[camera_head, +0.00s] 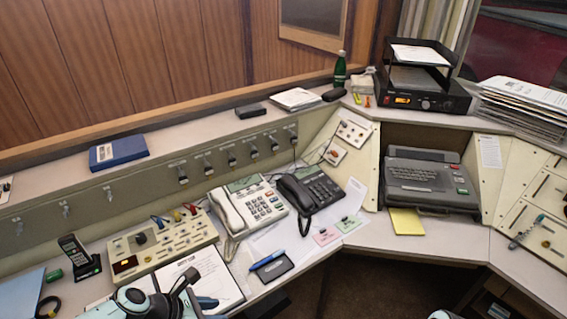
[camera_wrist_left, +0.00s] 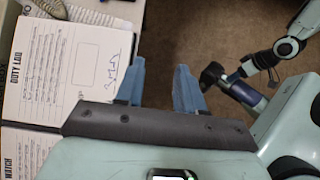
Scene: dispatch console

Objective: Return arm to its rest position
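My left gripper (camera_wrist_left: 162,72) is open and empty in the left wrist view, its two blue fingers apart with a gap between them. It is over the front desk edge, beside the open duty log (camera_wrist_left: 75,75), with dark floor beyond the fingers. In the head view, my left arm is at the bottom left, with a blue finger (camera_head: 207,302) over the lower part of the log pages (camera_head: 217,275). Part of my right arm (camera_wrist_left: 290,48) shows at the right of the left wrist view. Its fingers cannot be made out.
A black pad with a blue pen (camera_head: 272,268) lies near the desk edge. A switch panel (camera_head: 160,246), a cordless phone (camera_head: 80,258), a white desk phone (camera_head: 247,208) and a dark phone (camera_head: 310,190) stand behind. Dark floor (camera_head: 375,285) is open right of the desk edge.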

